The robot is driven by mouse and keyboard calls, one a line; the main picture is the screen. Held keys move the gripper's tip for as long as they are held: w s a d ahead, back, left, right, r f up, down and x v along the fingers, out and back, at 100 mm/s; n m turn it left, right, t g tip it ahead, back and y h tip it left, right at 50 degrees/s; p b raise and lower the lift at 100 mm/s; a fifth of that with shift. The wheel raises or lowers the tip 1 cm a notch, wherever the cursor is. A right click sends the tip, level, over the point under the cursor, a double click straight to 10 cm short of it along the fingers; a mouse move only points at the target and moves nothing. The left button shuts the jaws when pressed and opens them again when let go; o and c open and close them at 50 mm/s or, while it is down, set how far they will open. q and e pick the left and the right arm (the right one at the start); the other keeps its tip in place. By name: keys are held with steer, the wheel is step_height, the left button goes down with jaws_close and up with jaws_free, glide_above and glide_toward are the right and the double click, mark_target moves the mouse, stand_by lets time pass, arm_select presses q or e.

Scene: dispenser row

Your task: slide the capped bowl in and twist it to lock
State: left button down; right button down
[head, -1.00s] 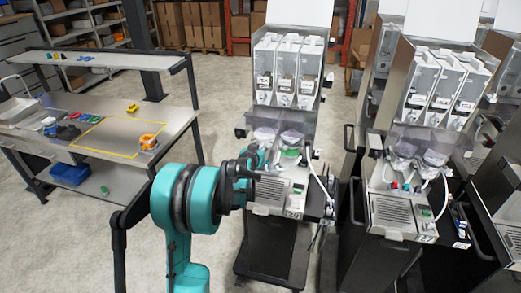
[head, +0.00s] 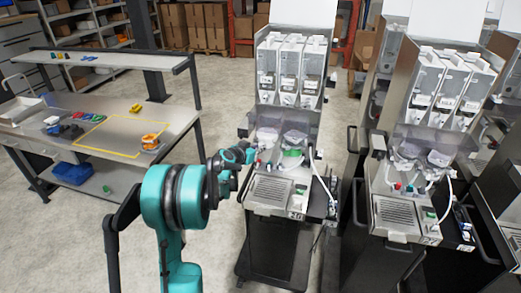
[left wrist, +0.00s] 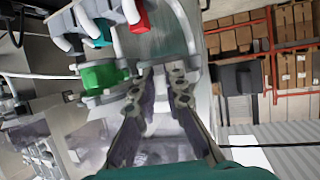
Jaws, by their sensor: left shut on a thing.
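The dispenser (head: 284,190) stands in the middle of the head view, with two clear bowls side by side below its hoppers. The left bowl (head: 268,136) is beside my left gripper (head: 251,153); the right bowl (head: 294,139) has a green part (head: 292,153) under it. In the left wrist view my left gripper's two fingers (left wrist: 166,76) are close together, shut on a narrow part I take to be the capped bowl; its outline is mostly hidden. A green part (left wrist: 105,76) and a red part (left wrist: 134,14) lie just beyond. My right gripper is not in view.
A second dispenser (head: 405,190) stands close on the right, with a hose and black side handles between. A workbench (head: 110,125) with a yellow-outlined area and small items is at left. Open floor lies between bench and dispenser.

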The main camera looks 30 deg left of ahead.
arm_select(q)
steer(key=shift+a+m+h, duration=0.25)
steer(key=shift+m+h, duration=0.05)
steer(key=shift+h, duration=0.1)
steer(key=shift+d, duration=0.1)
steer(key=shift+a+m+h, duration=0.35)
steer(key=shift+m+h, duration=0.05)
steer(key=shift+w+a+m+h, duration=0.1)
steer(key=shift+a+m+h, duration=0.1)
steer(key=shift+m+h, duration=0.35)
steer(key=shift+a+m+g+h+b, duration=0.35)
steer(key=shift+m+h, duration=0.2)
steer(key=shift+h, duration=0.2)
steer(key=shift+d, duration=0.1)
